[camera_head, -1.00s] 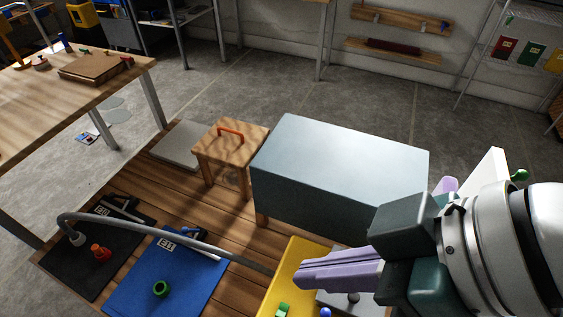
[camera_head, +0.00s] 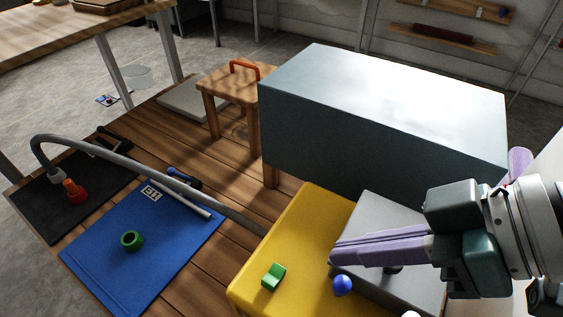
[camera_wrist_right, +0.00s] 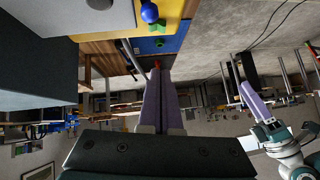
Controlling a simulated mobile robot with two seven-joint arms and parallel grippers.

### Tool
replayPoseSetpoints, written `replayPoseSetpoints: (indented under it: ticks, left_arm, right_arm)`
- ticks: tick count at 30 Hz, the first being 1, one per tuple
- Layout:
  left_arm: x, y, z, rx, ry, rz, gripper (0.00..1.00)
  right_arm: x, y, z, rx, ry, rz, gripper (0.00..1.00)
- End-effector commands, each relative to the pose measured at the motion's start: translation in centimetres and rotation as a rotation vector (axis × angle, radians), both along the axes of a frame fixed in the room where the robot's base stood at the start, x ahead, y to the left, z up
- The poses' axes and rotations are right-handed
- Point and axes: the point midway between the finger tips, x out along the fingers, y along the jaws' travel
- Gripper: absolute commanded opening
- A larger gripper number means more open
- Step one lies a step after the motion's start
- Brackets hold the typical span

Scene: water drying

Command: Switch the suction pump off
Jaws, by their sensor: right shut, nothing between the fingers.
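My right gripper (camera_head: 335,250) is shut and empty, its long lilac fingers pointing left over the border of a yellow surface (camera_head: 313,212) and a grey box (camera_head: 372,215). A green block (camera_head: 273,277) lies on the yellow surface; a blue ball-shaped knob (camera_head: 342,286) is just below the fingertips. I cannot tell which part is the pump's switch, nor whether the fingers touch anything. A grey hose (camera_head: 110,148) runs from the black mat toward the yellow surface. In the right wrist view the shut fingers (camera_wrist_right: 158,75) show, and another lilac-fingered gripper (camera_wrist_right: 254,100), apparently my left, stands at the right.
A large blue-grey box (camera_head: 380,95) stands behind the right gripper. A blue mat (camera_head: 110,255) holds a green ring (camera_head: 132,240); a black mat (camera_head: 35,200) holds a red-orange fitting (camera_head: 74,190). A wooden stool (camera_head: 232,85) stands behind. Bare planks show between.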

Motion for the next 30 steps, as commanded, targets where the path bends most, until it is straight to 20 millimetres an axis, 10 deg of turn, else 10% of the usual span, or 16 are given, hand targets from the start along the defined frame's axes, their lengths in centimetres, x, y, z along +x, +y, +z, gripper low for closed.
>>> replayPoseSetpoints:
  ticks: [14, 30]
  left_arm:
    - [0.0, 0.3, -0.3, 0.011, -0.001, -0.007, 0.50]
    - [0.0, 0.2, -3.3, 0.008, -0.001, -0.005, 0.50]
  right_arm:
    - [0.2, 0.3, -0.5, 0.003, 0.001, -0.002, 0.00]
    - [3.1, 6.7, -8.1, 0.000, 0.003, -0.002, 0.00]
